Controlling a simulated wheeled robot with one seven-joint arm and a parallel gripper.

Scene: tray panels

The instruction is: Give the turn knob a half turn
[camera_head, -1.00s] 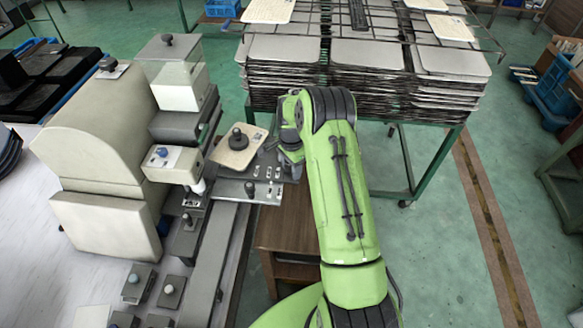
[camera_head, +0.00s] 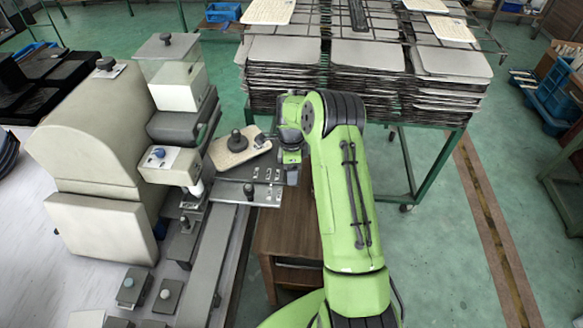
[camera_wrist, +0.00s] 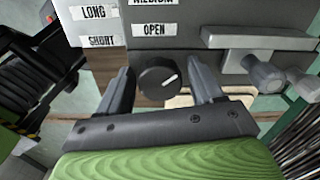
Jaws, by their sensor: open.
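The turn knob (camera_wrist: 158,83) is a dark round dial with a white pointer line, seen in the wrist view below the OPEN label. The pointer slants up to the right. My gripper (camera_wrist: 161,68) is open, with one dark finger on each side of the knob and a visible gap to each side. In the head view my gripper (camera_head: 291,160) is at the right edge of the machine's panel. I cannot make out the knob in the head view.
Lever-like grey knobs (camera_wrist: 262,73) stick out right of the dial. A label plate (camera_wrist: 92,25) reads LONG and SHORT. Stacked trays on a green rack (camera_head: 370,85) stand behind.

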